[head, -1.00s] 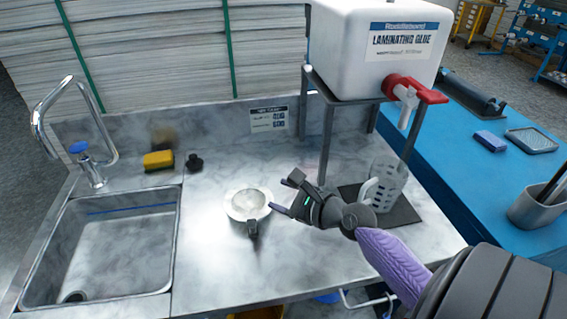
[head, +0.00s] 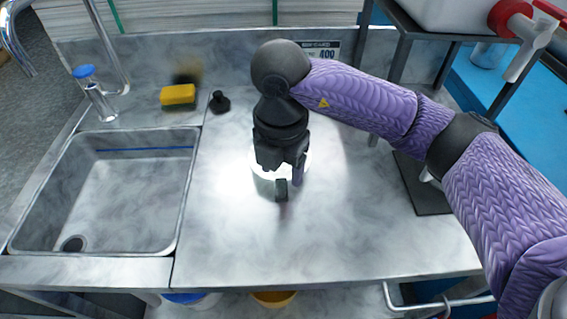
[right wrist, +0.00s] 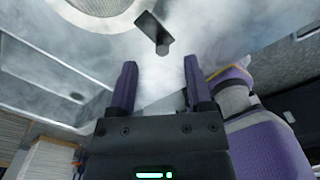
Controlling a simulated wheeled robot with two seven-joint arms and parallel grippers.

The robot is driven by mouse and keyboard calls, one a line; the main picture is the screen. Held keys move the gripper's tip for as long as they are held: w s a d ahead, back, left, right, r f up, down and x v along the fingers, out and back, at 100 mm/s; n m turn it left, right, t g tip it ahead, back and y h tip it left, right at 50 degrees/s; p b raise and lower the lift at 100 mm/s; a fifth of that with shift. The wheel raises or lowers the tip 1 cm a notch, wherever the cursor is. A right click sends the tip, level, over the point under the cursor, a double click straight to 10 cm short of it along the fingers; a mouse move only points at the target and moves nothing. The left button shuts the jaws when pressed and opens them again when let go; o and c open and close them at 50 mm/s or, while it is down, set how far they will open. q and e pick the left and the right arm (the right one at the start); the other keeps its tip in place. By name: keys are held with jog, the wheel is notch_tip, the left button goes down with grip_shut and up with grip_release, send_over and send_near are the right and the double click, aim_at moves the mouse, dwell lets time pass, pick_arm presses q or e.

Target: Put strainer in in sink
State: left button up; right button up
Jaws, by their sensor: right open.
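The strainer stands on the metal counter. In the head view its pale bowl (head: 258,170) is mostly hidden under my right gripper, and its dark handle (head: 281,190) points to the counter's front. My right gripper (head: 284,167) is open and empty over the strainer. In the right wrist view the mesh bowl (right wrist: 95,8) is cut off at the top edge. The black handle (right wrist: 153,33) lies beyond the two open fingertips (right wrist: 160,66), roughly between them, not gripped. The sink basin (head: 120,200) at the left is empty. My left gripper is not in view.
A metal stand with the red-valved glue tank (head: 470,15) is at the back right. The counter between sink and strainer is clear.

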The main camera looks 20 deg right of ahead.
aim_at(282, 184)
jog(key=f+b, duration=0.1)
jog(key=f, duration=0.2)
jog(key=f+b, duration=0.1)
jog(key=f, duration=0.2)
jog(key=shift+s+f, duration=0.2)
jog(key=shift+f, duration=0.05)
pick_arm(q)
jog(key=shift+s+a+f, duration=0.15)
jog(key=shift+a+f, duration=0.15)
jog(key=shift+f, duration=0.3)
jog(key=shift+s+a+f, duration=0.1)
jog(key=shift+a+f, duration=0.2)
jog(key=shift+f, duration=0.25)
pick_arm(e)
jog(key=shift+c, duration=0.7)
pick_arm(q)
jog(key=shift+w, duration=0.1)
pick_arm(e)
grip_shut()
